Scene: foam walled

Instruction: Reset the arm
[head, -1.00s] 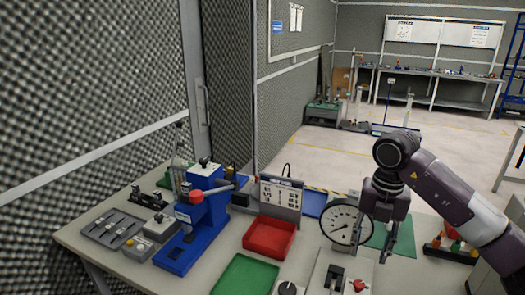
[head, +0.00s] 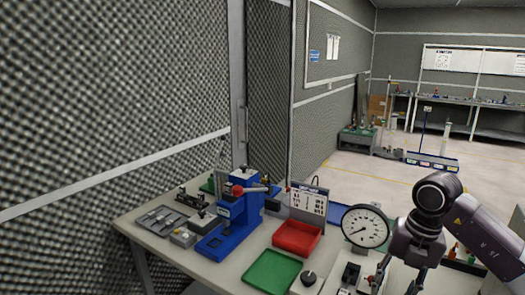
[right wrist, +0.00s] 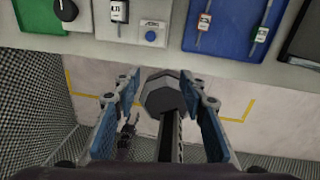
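My right arm enters from the right in the head view. Its gripper (head: 398,284) hangs low in the picture, in front of the dial gauge (head: 365,228), with its fingers apart and nothing visible between them. In the right wrist view the two blue-padded fingers of the right gripper (right wrist: 161,90) are spread. A dark octagonal piece with a black shaft shows between them; I cannot tell what it is or how far off. My left gripper is not in view.
The workbench (head: 150,232) holds a blue press (head: 232,228) with a red-knobbed lever, a red tray (head: 297,238), a green tray (head: 271,272) and small grey fixtures. A foam wall (head: 110,100) stands close at left. Open floor (head: 350,180) lies behind the bench.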

